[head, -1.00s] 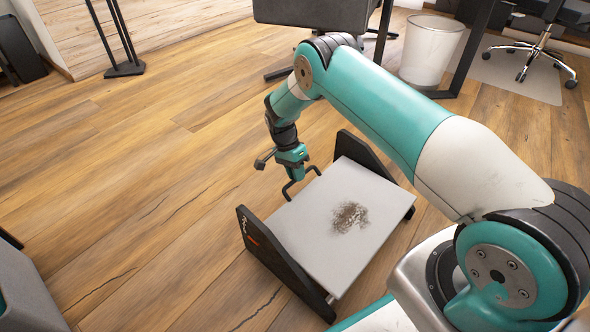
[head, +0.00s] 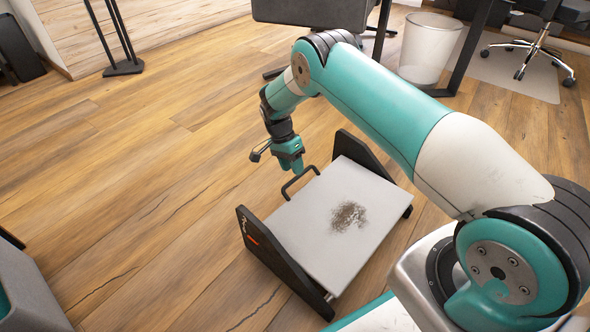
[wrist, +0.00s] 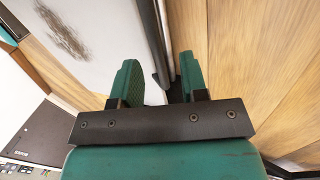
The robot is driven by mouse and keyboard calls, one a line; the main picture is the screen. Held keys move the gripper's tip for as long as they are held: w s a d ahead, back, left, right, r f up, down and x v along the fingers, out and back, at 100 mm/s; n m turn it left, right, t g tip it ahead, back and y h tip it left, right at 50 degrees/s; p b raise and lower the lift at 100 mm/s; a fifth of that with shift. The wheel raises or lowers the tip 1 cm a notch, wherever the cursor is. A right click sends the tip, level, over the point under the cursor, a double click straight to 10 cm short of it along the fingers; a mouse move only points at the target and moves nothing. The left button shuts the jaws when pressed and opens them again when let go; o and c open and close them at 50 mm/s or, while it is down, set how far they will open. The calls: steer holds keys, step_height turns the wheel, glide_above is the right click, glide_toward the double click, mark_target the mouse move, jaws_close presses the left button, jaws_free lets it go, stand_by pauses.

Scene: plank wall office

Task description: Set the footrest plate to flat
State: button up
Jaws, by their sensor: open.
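The footrest stands on the wood floor. Its grey plate (head: 335,222) with a dark worn patch lies between two black side frames; it looks close to flat, but I cannot tell its exact angle. A black handle bar (head: 299,182) sticks out at the plate's far left edge. My gripper (head: 291,166) is just above and behind this handle, pointing down, apart from it and empty. In the wrist view, my gripper (wrist: 160,82) has its two teal fingers spread, with the plate (wrist: 95,45) to the left and floor to the right.
The left side frame (head: 283,265) has an orange mark. A white waste bin (head: 430,50) and a dark desk leg (head: 465,50) stand at the back right. A grey box-like object (head: 30,290) is at the lower left. Floor left of the footrest is clear.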

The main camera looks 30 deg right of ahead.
steer(key=p+v, duration=0.5)
steer(key=v, duration=0.9)
steer(key=s+a+r+n+t+y+p, duration=0.1)
steer(key=s+a+r+n+p, duration=0.2)
steer(key=r, duration=0.7)
steer(key=s+a+r+n+t+p, duration=0.15)
steer(key=s+r+n, duration=0.3)
steer(key=r, duration=0.55)
steer(key=s+a+r+n+t+y+p, duration=0.1)
steer(key=s+a+r+n+p, duration=0.25)
steer(key=r, duration=0.55)
steer(key=s+a+r+n+y+p, duration=0.1)
steer(key=s+r+n, duration=0.25)
steer(key=s, duration=0.55)
steer(key=s+a+r+n+y+p, duration=0.1)
steer(key=s+r+n+p, duration=0.3)
steer(key=s, duration=0.6)
steer(key=s+a+r+n+y+b, duration=0.1)
steer(key=s+a+r+n+y, duration=0.15)
steer(key=s+r, duration=0.45)
step_height(320, 180, up, 34)
steer(key=s+p, duration=0.2)
steer(key=p, duration=3.4)
steer(key=shift+d+h, duration=0.4)
steer(key=shift+h, duration=0.05)
